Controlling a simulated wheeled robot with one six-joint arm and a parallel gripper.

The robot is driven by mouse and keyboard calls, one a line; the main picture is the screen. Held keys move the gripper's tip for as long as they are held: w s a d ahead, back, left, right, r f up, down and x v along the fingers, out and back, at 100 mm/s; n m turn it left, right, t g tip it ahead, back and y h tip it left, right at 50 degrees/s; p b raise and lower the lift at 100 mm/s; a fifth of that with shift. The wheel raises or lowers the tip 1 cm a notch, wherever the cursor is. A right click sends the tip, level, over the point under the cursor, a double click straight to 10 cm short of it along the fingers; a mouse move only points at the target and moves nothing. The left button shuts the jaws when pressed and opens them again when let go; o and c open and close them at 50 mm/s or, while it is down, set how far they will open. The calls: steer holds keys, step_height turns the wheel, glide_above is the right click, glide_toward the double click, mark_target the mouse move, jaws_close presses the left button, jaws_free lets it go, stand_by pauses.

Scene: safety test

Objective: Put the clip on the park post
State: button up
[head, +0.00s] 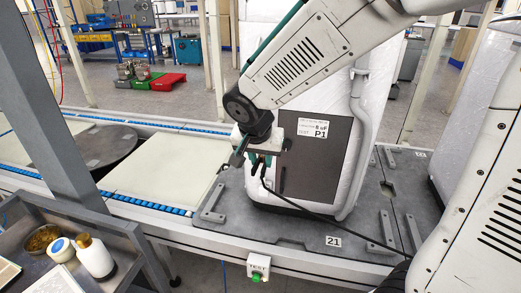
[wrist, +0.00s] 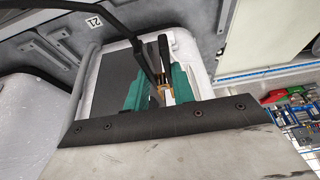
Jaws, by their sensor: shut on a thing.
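My gripper (head: 260,160) is in front of the white wrapped cabinet, near the left edge of its dark grey panel. Its green fingers also show in the wrist view (wrist: 158,90) and are shut on the clip (wrist: 160,95). The clip is black with brass-coloured metal between the fingers; in the head view its dark body (head: 256,170) hangs just below the fingertips. A black cable (head: 320,217) runs from it to the lower right. A dark upright bar (head: 282,180) stands against the panel, right of the clip and apart from it. I cannot tell whether it is the park post.
The cabinet (head: 345,95) labelled P1 stands on a grey pallet (head: 290,232) marked 21, with raised brackets around it. A grey pipe (head: 362,150) runs down its right side. A cart (head: 95,225) with bottles and a bowl is at lower left. A TEST button box (head: 258,268) hangs in front.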

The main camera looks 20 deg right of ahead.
steer(key=s+a, duration=0.1)
steer(key=s, duration=0.1)
steer(key=s+a, duration=0.1)
steer(key=s, duration=0.2)
steer(key=s+a, duration=0.1)
steer(key=s, duration=0.1)
steer(key=shift+s+r, duration=0.35)
steer(key=shift+r, duration=0.05)
steer(key=shift+s+a, duration=0.7)
steer(key=shift+s, duration=0.35)
steer(key=shift+s+a, duration=0.65)
steer(key=shift+s, duration=0.35)
